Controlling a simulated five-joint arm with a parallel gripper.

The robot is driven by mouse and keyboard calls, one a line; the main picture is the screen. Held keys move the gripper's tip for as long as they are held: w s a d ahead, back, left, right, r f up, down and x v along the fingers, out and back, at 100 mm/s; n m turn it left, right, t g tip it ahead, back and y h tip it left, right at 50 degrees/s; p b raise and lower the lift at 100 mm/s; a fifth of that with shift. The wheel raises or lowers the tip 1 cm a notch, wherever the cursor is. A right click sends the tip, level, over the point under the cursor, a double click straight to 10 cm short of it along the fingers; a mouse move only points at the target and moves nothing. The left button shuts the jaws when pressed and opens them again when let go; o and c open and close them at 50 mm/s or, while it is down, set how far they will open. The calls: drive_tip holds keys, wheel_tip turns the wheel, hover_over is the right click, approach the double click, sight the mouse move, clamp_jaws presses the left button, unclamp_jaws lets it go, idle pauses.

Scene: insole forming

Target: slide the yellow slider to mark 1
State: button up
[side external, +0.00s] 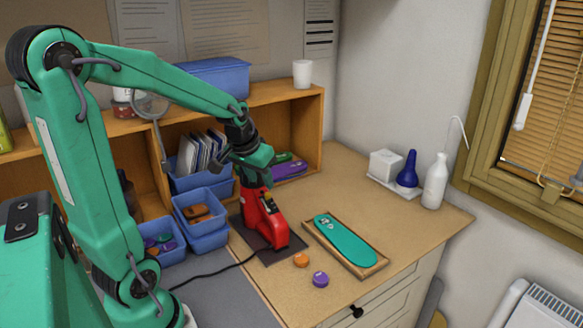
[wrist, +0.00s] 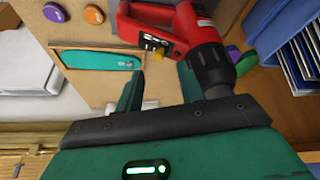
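A red device (side external: 266,222) with a dark nozzle-like part stands on a dark mat (side external: 240,228) on the wooden bench. The small yellow slider (side external: 268,199) is on its upper face; in the wrist view the slider (wrist: 158,51) shows just beyond my fingertips, roughly in line with the gap between them. My gripper (wrist: 158,76) is open and empty, its two green fingers apart. In the side view my gripper (side external: 258,167) is close to the top of the red device, partly overlapping it. Mark 1 is too small to make out, and contact cannot be told.
A teal insole in a wooden tray (side external: 372,270) lies right of the device. An orange disc (side external: 301,260) and a purple disc (side external: 320,279) lie in front. Blue bins (side external: 202,212) stand left. White and blue bottles (side external: 434,180) stand at the back right.

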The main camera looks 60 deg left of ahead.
sight(267, 194)
drive_tip(key=shift+x, duration=2.65)
drive_tip(key=shift+d, duration=0.1)
clamp_jaws()
